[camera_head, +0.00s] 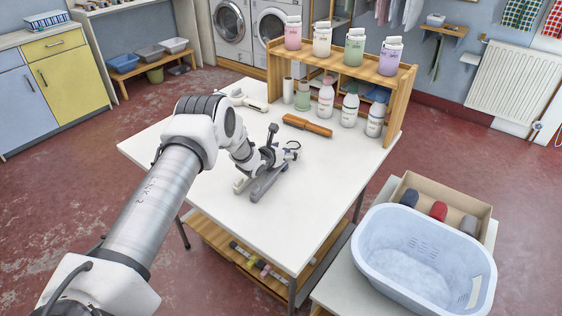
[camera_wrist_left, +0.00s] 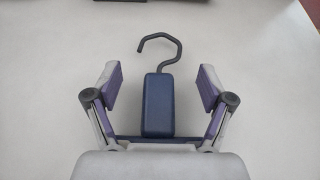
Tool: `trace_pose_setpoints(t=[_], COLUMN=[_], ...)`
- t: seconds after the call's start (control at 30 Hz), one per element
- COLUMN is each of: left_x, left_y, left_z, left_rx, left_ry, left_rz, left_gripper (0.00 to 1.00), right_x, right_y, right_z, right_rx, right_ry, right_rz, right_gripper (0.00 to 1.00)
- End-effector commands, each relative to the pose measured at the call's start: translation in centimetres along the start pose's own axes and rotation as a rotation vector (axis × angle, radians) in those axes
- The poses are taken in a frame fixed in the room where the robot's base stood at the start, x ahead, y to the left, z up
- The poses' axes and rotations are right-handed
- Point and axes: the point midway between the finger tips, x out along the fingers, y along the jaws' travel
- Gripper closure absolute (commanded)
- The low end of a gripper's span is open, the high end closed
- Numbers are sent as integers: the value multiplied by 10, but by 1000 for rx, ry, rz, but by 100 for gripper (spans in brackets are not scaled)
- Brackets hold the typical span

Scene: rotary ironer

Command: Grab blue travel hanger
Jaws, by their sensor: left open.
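The blue travel hanger (camera_wrist_left: 157,105) lies on the white table, with a dark blue block body and a dark curved hook pointing away from my wrist. My left gripper (camera_wrist_left: 160,88) is open, with one finger on each side of the hanger's body and a visible gap on both sides. In the head view my left gripper (camera_head: 280,152) is low over the middle of the table. The hanger's dark hook (camera_head: 294,147) shows just past it there, while its body is mostly hidden by the gripper. My right gripper is not in view.
A wooden rack (camera_head: 398,88) with several bottles stands at the table's back right. A brown-handled tool (camera_head: 307,125) lies before it, and a white object (camera_head: 242,100) lies farther left. A pale blue basket (camera_head: 385,275) stands at the right. The table's front (camera_head: 290,225) is clear.

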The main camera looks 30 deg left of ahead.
Motion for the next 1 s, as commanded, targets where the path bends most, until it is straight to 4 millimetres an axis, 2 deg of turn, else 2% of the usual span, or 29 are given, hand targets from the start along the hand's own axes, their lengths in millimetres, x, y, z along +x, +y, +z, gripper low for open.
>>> trace_pose_setpoints(t=[0.07,0.1,0.27,0.3,0.57,0.67,1.0], left_x=[0,0,0,0,-1,-3,-32], left_y=[0,0,0,0,0,0,0], left_z=[0,0,0,0,0,9,78], left_rx=[0,0,0,0,-1,-1,-1], left_ry=[0,0,0,0,0,-3,-3], left_rz=[0,0,0,0,0,1,0], left_gripper=[19,26,82,85,85,85,85], right_x=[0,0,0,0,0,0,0], right_y=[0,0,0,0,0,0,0], right_z=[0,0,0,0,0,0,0], right_rx=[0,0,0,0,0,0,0], right_ry=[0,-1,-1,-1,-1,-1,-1], right_rz=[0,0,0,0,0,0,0], right_gripper=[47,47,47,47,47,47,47])
